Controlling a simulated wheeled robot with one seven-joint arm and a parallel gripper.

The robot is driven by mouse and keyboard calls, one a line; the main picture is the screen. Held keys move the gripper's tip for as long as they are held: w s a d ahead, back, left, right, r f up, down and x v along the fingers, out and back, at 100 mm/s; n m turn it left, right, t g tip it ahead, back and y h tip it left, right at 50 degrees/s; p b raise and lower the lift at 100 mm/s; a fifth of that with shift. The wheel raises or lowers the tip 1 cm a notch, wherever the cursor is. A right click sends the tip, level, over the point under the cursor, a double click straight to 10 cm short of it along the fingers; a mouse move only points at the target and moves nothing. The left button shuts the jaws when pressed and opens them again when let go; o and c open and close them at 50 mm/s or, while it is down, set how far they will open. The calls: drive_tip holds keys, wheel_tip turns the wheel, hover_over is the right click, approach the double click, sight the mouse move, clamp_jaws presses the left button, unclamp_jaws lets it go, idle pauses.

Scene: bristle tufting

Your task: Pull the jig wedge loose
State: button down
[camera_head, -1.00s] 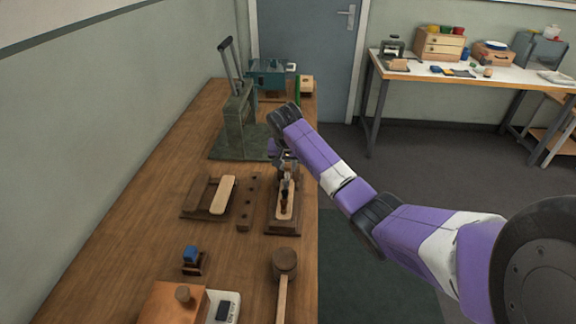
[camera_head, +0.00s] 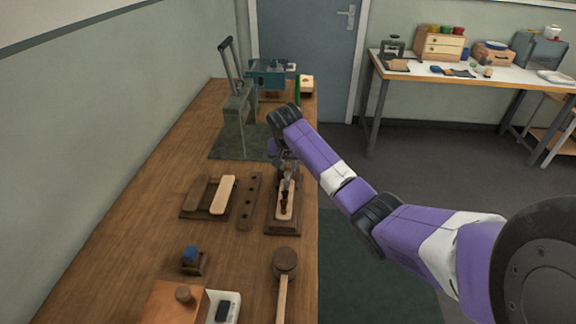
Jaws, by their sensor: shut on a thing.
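The jig (camera_head: 285,227) is a dark wooden base near the bench's right edge, with a pale wooden blank (camera_head: 287,213) lying in it. A small reddish-brown piece, which looks like the jig wedge (camera_head: 284,203), stands up over the blank. My gripper (camera_head: 287,187) reaches down over the jig from the upper right, its fingertips at the top of this piece. It is shut on the piece. The fingertips are small in this view, and my gripper and wrist cover the jig's far end. I cannot tell whether the wedge still touches the jig.
Left of the jig lie a dark strip with holes (camera_head: 248,202) and a tray (camera_head: 189,214) with a pale blank. A mallet (camera_head: 285,262) lies in front. A green press (camera_head: 236,115) stands behind, left of my wrist. Open floor lies right of the bench.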

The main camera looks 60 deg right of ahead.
drive_tip(key=shift+r, duration=0.1)
idle(0.3)
drive_tip(key=shift+w+d+r+p, duration=0.1)
drive_tip(key=shift+d+r+p, duration=0.05)
drive_tip(key=shift+r+p, duration=0.4)
drive_tip(key=shift+w+d+r+p, duration=0.1)
drive_tip(key=shift+r+p, duration=0.4)
drive_tip(key=shift+r, duration=0.05)
drive_tip(key=shift+d, duration=0.15)
drive_tip(key=c, duration=1.2)
unclamp_jaws()
drive_tip(key=v, duration=0.8)
drive_tip(key=shift+b, duration=0.3)
